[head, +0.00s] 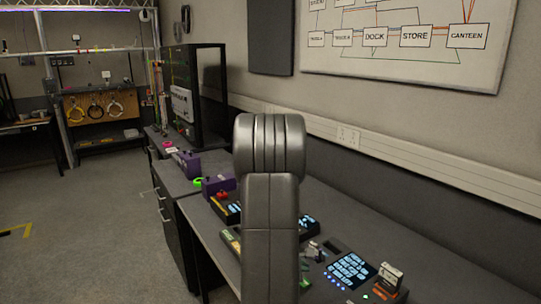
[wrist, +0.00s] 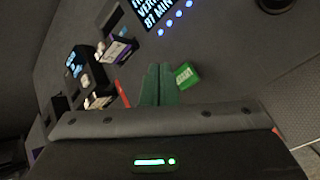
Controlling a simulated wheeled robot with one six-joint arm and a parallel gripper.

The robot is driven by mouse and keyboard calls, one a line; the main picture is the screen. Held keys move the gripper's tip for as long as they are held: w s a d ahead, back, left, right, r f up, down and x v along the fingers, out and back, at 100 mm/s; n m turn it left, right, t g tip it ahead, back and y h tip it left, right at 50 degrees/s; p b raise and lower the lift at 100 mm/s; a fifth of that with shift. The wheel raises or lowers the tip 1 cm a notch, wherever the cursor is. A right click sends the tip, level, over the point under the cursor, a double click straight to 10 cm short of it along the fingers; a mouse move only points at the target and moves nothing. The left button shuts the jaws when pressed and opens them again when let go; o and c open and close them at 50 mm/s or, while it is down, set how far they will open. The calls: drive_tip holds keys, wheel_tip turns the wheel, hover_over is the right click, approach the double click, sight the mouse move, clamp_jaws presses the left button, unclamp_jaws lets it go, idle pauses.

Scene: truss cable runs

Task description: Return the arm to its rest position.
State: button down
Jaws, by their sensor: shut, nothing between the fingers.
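My arm (head: 269,225) stands upright in the middle of the head view, in front of the bench, and hides part of it. My gripper is hidden in the head view. In the wrist view my gripper (wrist: 158,72) shows two dark green fingers side by side, shut with nothing between them. A small green block with a white label (wrist: 186,75) shows just right of the fingers; whether they touch cannot be told.
The grey bench (head: 448,284) runs along the wall. It carries a device with a lit screen (head: 350,269), an orange-and-white item (head: 388,279) and purple boxes (head: 187,163). A dark rack (head: 197,95) stands farther back. The floor (head: 90,220) at left is mostly clear.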

wheel_tip(320, 180, up, 6)
drive_tip(key=p, duration=0.3)
wheel_tip(320, 180, down, 6)
drive_tip(key=b, duration=0.3)
drive_tip(key=shift+f+b, duration=0.1)
drive_tip(key=shift+b, duration=0.2)
drive_tip(key=shift+f+b, duration=0.2)
drive_tip(key=shift+b, duration=0.2)
drive_tip(key=shift+r+b, duration=0.25)
drive_tip(key=shift+b, duration=0.95)
wheel_tip(320, 180, up, 3)
drive_tip(key=shift+r+p, duration=0.1)
drive_tip(key=shift+p, duration=1.05)
wheel_tip(320, 180, down, 3)
drive_tip(key=shift+f+b, duration=0.1)
drive_tip(key=shift+b, duration=0.9)
drive_tip(key=shift+r+p, duration=0.3)
drive_tip(key=shift+p, duration=1.35)
